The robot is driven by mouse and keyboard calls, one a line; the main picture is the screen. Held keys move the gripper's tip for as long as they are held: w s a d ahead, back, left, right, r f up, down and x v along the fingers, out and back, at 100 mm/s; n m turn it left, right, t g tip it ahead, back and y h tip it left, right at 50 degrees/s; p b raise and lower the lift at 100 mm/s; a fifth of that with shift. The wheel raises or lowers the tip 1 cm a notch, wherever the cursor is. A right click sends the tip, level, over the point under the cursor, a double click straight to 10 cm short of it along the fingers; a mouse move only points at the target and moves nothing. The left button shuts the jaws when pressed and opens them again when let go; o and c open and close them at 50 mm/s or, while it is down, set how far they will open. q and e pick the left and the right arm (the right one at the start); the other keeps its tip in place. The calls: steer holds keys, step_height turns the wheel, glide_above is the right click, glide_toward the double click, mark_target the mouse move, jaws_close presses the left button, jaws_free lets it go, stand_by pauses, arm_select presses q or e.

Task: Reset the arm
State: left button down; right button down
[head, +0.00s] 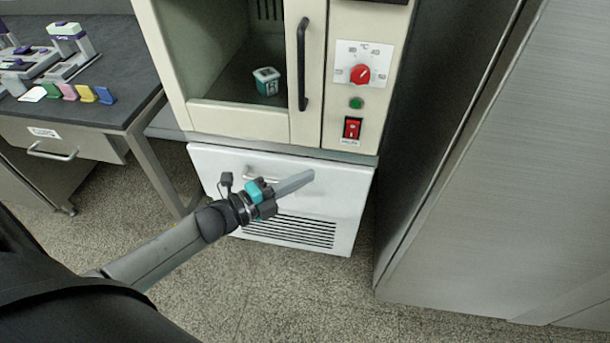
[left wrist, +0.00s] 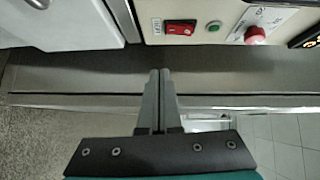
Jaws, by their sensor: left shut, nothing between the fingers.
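My left arm comes in from the left in the head view. Its gripper (head: 296,182) is in front of the white lower cabinet and below the oven-like machine. The left wrist view shows the two fingers of this gripper (left wrist: 158,76) side by side and touching, with nothing between them. My right gripper is in neither view.
The cream machine (head: 240,122) has a dark handle (head: 302,65), a red dial (head: 360,74), a green button (head: 356,103) and a red switch (head: 352,128). A small teal-and-white container (head: 267,81) sits inside. A steel cabinet (head: 500,190) stands at the right, a dark bench (head: 118,75) at the left.

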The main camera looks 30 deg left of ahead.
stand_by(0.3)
arm_select(q)
steer(key=s+a+f+n+g+y, duration=0.25)
steer(key=s+f+n, duration=0.2)
steer(key=f, duration=0.35)
steer(key=s+a+f+n+g+y, duration=0.1)
steer(key=s+a+f+n+y, duration=0.15)
steer(key=f+n, duration=0.45)
steer(key=s+a+f+n+g+y, duration=0.2)
steer(key=s+f+y, duration=0.15)
steer(key=f, duration=0.65)
steer(key=s+d+f+n+g, duration=0.2)
steer(key=s+f, duration=0.4)
steer(key=s, duration=0.5)
steer(key=s+d+f+n+g, duration=0.3)
steer(key=s+f+n+g, duration=0.2)
steer(key=s, duration=0.6)
steer(key=shift+p+x, duration=0.4)
steer(key=shift+x, duration=0.45)
